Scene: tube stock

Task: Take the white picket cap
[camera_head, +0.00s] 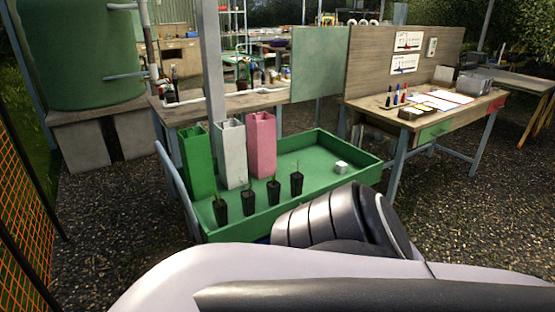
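A small white block-like piece (341,168), which looks like the white picket cap, sits on the floor of the green tray (318,140), near its right end. Three tall square hollow tubes stand upright at the tray's left part: a green one (197,162), a white one (231,155) and a pink one (261,145). Neither of my grippers shows in the head view. Large white and dark parts of my own arm fill the foreground and hide part of the tray's near side.
Several small black pots with seedlings (297,183) stand in a row along the tray's near side. A wooden desk (375,107) with markers and papers stands behind right. A green tank (80,50) on blocks stands at left. Gravel ground is open at right.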

